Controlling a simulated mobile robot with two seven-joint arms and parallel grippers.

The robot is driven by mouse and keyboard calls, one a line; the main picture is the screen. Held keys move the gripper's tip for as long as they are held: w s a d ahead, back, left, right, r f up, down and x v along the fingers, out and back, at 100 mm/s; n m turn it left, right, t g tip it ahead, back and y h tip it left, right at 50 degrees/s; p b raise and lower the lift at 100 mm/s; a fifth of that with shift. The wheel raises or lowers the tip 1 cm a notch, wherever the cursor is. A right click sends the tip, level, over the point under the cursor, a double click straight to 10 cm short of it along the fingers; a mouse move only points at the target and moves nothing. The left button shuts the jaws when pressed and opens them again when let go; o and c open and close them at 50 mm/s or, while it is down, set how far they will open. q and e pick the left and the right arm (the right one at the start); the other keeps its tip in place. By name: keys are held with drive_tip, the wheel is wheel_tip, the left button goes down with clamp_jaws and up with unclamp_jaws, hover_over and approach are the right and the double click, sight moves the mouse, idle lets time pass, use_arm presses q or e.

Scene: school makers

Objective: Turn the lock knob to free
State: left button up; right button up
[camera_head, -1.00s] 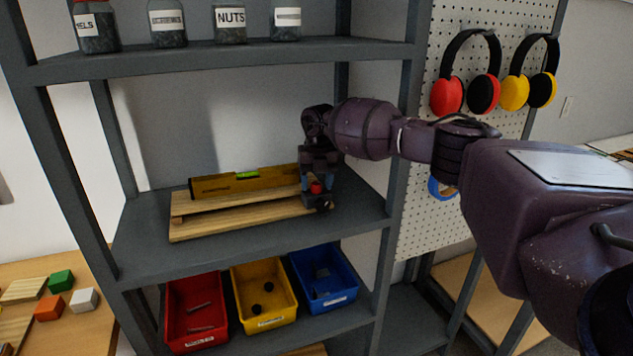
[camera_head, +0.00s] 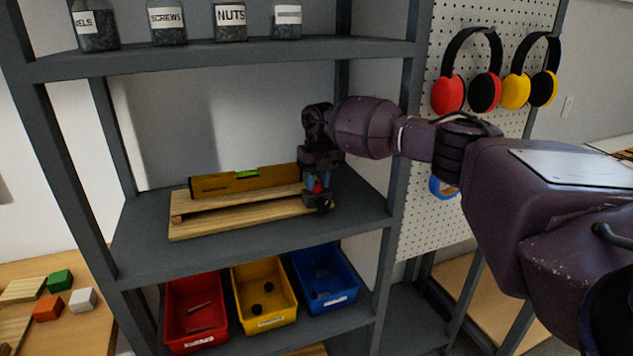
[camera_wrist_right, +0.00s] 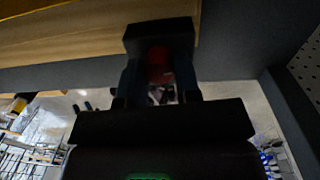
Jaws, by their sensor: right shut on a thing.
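A small red knob (camera_head: 318,187) shows at the right end of the wooden piece (camera_head: 205,228) on the middle shelf. My right gripper (camera_head: 317,190) points down over it and is shut on it. In the right wrist view the red knob (camera_wrist_right: 159,66) sits between the dark fingers (camera_wrist_right: 160,75). The fingers hide most of the knob, so its turned position cannot be read. My left gripper is not in view.
A yellow spirit level (camera_head: 240,182) lies behind the wooden piece. Labelled jars (camera_head: 229,22) stand on the shelf above. Red, yellow (camera_head: 264,318) and blue bins sit below. A shelf post (camera_head: 395,150) stands close to my right arm. The shelf front is clear.

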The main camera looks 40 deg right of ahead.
drive_tip(key=shift+n, duration=1)
drive_tip(key=n+b, duration=0.1)
drive_tip(key=n, duration=0.2)
drive_tip(key=shift+f+n, duration=0.1)
drive_tip(key=shift+n, duration=0.2)
drive_tip(key=n+b, duration=0.1)
drive_tip(key=n, duration=0.1)
drive_tip(key=shift+n, duration=0.4)
drive_tip(key=n+b, duration=0.1)
drive_tip(key=n, duration=0.1)
drive_tip(key=shift+n, duration=1.1)
drive_tip(key=shift+n+b, duration=0.45)
drive_tip(key=shift+n, duration=0.95)
